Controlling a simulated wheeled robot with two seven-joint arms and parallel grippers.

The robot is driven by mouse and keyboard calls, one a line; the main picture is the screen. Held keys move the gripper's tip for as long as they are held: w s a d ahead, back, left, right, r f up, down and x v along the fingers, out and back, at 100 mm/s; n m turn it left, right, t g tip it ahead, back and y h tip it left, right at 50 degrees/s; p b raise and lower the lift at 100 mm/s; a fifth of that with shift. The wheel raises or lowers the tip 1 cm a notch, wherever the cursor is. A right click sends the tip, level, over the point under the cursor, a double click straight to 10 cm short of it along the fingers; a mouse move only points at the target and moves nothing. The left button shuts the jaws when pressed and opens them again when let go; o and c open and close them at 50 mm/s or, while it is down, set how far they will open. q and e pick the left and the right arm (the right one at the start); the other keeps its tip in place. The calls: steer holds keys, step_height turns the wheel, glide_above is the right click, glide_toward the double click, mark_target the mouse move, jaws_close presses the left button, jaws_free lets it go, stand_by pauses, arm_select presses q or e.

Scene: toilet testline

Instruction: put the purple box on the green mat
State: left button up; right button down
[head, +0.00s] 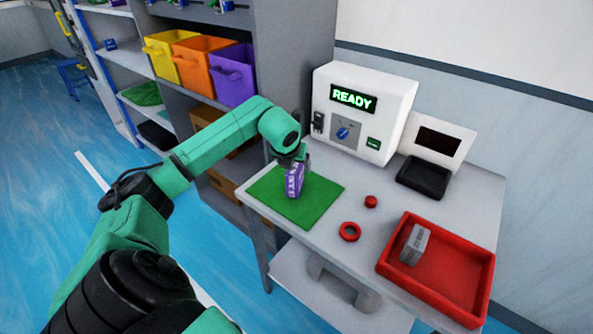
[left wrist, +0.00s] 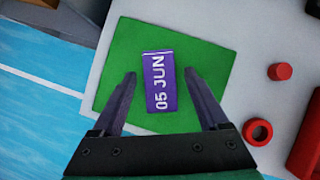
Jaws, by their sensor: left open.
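The purple box (head: 294,180) is on the green mat (head: 318,210) in the head view. In the left wrist view the purple box (left wrist: 160,80), marked "05 JUN", lies within the outline of the green mat (left wrist: 120,55). My left gripper (left wrist: 160,82) is open, with one finger on each side of the box and gaps between the fingers and the box. In the head view my left gripper (head: 298,160) is just above and behind the box and hides part of it. My right gripper is not in view.
A red tray (head: 450,275) holding a grey box (head: 415,245) is at the table's right. A red ring (head: 349,231) and a red cap (head: 371,201) lie between mat and tray. A white "READY" machine (head: 365,110) stands behind. Shelves with coloured bins (head: 232,72) are at left.

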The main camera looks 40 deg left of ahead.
arm_select(q)
steer(key=v, duration=0.8)
steer(key=shift+b, duration=0.45)
steer(key=shift+f, duration=0.1)
